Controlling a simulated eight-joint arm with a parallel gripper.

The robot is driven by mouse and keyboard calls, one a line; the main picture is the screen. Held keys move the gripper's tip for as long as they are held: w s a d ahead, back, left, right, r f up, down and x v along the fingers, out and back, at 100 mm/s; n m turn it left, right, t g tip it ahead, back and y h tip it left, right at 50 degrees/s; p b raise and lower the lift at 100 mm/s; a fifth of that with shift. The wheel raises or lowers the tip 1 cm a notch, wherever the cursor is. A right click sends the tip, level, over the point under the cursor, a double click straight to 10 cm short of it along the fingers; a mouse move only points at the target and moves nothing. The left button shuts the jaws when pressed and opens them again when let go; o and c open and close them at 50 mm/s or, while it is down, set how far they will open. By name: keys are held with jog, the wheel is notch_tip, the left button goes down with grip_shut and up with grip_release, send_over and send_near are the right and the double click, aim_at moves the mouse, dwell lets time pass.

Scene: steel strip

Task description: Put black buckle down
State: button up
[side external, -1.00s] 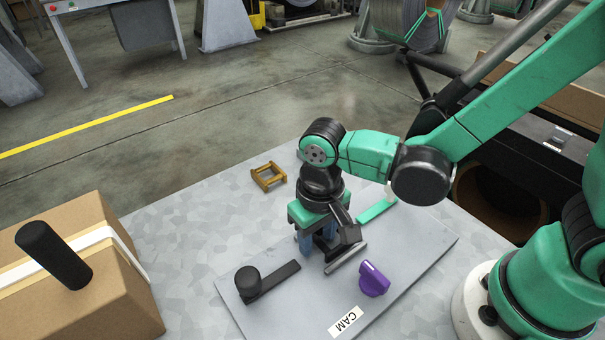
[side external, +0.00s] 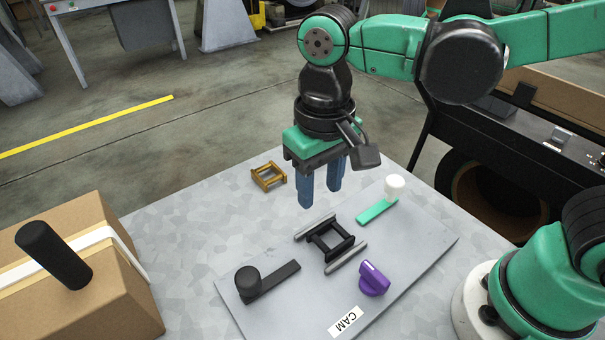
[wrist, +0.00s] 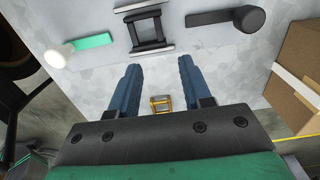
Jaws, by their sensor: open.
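The black buckle (side external: 330,240) is an open frame lying on the grey panel (side external: 420,238), between two light metal rails. It also shows in the wrist view (wrist: 149,45) at the top, ahead of my fingers. My gripper (side external: 321,196) is raised above the table, above and behind the buckle and apart from it. Its two blue fingers are spread with nothing between them. In the wrist view my gripper (wrist: 158,62) also shows open and empty.
A yellow buckle (side external: 268,177) lies on the table behind the panel. The panel also carries a black lever (side external: 270,280), a green lever with a white knob (side external: 378,208) and a purple knob (side external: 373,279). A cardboard box (side external: 85,280) stands at the left.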

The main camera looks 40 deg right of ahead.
jog(key=w+d+t, duration=0.1)
jog(key=d+t, duration=0.6)
jog(key=d, duration=0.6)
jog(key=shift+w+r, duration=0.2)
jog(key=shift+r, duration=0.25)
